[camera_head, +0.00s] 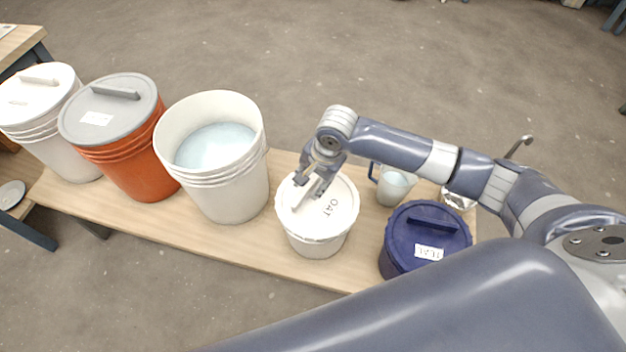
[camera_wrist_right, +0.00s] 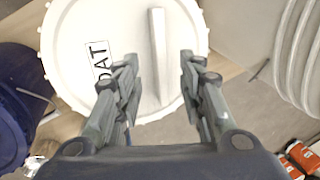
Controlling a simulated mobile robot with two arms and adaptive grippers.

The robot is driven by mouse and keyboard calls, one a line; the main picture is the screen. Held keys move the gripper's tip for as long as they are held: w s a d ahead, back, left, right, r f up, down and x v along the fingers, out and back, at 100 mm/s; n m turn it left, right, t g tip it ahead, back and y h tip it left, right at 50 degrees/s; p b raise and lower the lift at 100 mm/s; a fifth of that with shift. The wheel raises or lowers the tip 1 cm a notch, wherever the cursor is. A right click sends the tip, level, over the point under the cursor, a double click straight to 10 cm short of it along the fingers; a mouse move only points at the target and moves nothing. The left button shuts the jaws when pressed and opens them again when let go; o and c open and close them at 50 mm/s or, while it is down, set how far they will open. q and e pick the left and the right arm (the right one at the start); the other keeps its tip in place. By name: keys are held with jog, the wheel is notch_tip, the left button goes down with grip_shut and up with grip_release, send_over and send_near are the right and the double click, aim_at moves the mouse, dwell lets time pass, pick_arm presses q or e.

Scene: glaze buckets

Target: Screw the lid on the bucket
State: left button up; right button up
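A white lid (camera_head: 338,212) marked "OAT", with a straight raised grip bar, sits on a small white bucket (camera_head: 317,246) near the middle of the bench. The lid also shows in the right wrist view (camera_wrist_right: 80,35), with its grip bar (camera_wrist_right: 159,55). My right gripper (camera_head: 309,187) is over the lid. In the wrist view its two fingers (camera_wrist_right: 157,63) are spread on either side of the bar, with a gap on each side. How tightly the lid is screwed on cannot be told. My left gripper is not in view.
A large open white bucket (camera_head: 228,191) of pale blue liquid stands left of the lidded bucket. A grey-lidded orange bucket (camera_head: 146,172) and a white-lidded bucket (camera_head: 70,160) stand farther left. A dark blue lidded tub (camera_head: 402,262) and a cup (camera_head: 390,193) are close on the right.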

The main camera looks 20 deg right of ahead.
aim_at(308, 190)
jog(key=shift+b+x, duration=0.6)
jog(key=shift+x, duration=1.35)
jog(key=shift+s+f, duration=0.1)
jog(key=shift+f, duration=0.05)
jog(key=shift+s+f, duration=0.15)
jog(key=shift+f, duration=0.05)
jog(key=shift+a, duration=0.1)
jog(key=c, duration=0.6)
grip_shut()
jog(key=shift+r, duration=0.1)
